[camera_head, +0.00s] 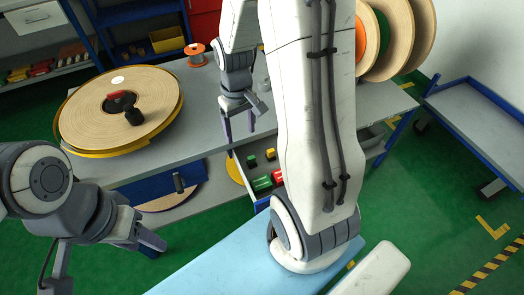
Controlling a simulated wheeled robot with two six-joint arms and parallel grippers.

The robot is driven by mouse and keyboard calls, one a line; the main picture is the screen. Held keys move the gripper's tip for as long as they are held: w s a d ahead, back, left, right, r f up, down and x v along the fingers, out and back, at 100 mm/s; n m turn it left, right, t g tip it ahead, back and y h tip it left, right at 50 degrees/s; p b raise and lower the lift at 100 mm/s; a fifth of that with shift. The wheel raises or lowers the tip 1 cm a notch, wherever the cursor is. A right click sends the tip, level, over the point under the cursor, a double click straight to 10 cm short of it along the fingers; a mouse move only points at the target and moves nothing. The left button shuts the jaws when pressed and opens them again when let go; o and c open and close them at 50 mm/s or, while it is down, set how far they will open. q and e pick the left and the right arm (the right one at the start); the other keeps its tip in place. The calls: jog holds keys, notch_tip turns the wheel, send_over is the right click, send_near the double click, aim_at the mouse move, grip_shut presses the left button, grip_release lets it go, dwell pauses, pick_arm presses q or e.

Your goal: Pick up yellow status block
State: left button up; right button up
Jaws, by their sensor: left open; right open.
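The yellow status block (270,154) is a small yellow piece in the open drawer below the grey workbench, at the middle of the picture. A green block (261,183), a red block (277,177) and a dark block (251,161) lie near it in the drawer. My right gripper (239,131) is open and points down, above and to the left of the yellow block in the picture, apart from it. My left gripper (150,245) is open at the lower left, far from the drawer. My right arm hides part of the drawer's right side.
A large wooden reel (88,112) lies on the workbench (203,110) at the left. An orange spool (196,54) stands behind it. Upright reels (408,40) stand at the bench's right end. A blue cart (470,125) is at the right.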

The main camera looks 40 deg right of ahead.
jog(key=d+f+m+b, duration=0.1)
jog(key=d+f+m, duration=0.1)
jog(key=d+f, duration=0.55)
jog(key=b, duration=0.1)
send_over(271, 150)
jog(key=f, duration=0.3)
jog(key=shift+a+f, duration=0.2)
jog(key=shift+a, duration=0.05)
jog(key=shift+d+f+b, duration=0.15)
jog(key=shift+f+b, duration=0.1)
jog(key=shift+f, duration=1.25)
jog(key=shift+d+f+b, duration=0.15)
jog(key=shift+f+b, duration=0.05)
jog(key=shift+f, duration=1.3)
pick_arm(q)
notch_tip(271, 150, down, 4)
jog(key=shift+r, duration=0.1)
pick_arm(e)
grip_shut()
